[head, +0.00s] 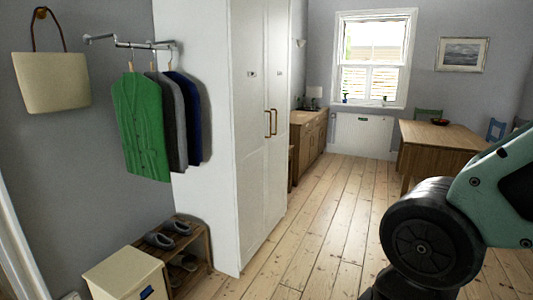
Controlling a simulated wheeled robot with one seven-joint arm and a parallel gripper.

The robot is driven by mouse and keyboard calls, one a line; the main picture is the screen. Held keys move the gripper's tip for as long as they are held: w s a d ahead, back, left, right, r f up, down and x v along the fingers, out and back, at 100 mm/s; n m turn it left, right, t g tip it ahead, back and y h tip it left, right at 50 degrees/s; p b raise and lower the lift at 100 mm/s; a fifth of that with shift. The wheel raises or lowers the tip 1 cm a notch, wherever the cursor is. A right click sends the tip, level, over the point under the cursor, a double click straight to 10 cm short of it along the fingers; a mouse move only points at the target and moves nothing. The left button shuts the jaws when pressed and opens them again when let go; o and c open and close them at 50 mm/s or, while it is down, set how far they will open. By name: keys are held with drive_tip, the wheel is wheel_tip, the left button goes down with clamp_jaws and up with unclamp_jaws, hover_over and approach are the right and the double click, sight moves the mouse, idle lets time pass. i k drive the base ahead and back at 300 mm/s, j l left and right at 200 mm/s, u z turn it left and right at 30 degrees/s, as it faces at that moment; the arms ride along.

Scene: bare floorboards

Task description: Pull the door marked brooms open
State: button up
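A tall white cupboard (215,130) stands left of centre, with two narrow doors facing right. The near door (250,150) and the far door (279,50) both look shut. Each has a small label, the near label (251,73) and the far label (279,72); both are too small to read, so I cannot tell which says brooms. Two upright brass handles, the near handle (267,123) and the far handle (274,122), sit side by side where the doors meet. My arm shows at the lower right, apart from the cupboard. My gripper is not in view.
Bare floorboards (315,225) lie clear in front of the cupboard. A shoe rack (205,245) and a cream box (125,275) stand at the near left, below hanging clothes (140,125). A wooden sideboard (312,138) stands beyond the cupboard. A table (435,137) is at the right.

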sight(279, 12)
drive_tip(key=i, duration=0.8)
drive_tip(key=i+z, duration=0.1)
drive_tip(key=i, duration=1.5)
drive_tip(key=i+j+z, duration=0.1)
drive_tip(key=i, duration=0.7)
drive_tip(key=i+j+z, duration=0.1)
drive_tip(key=i, duration=0.7)
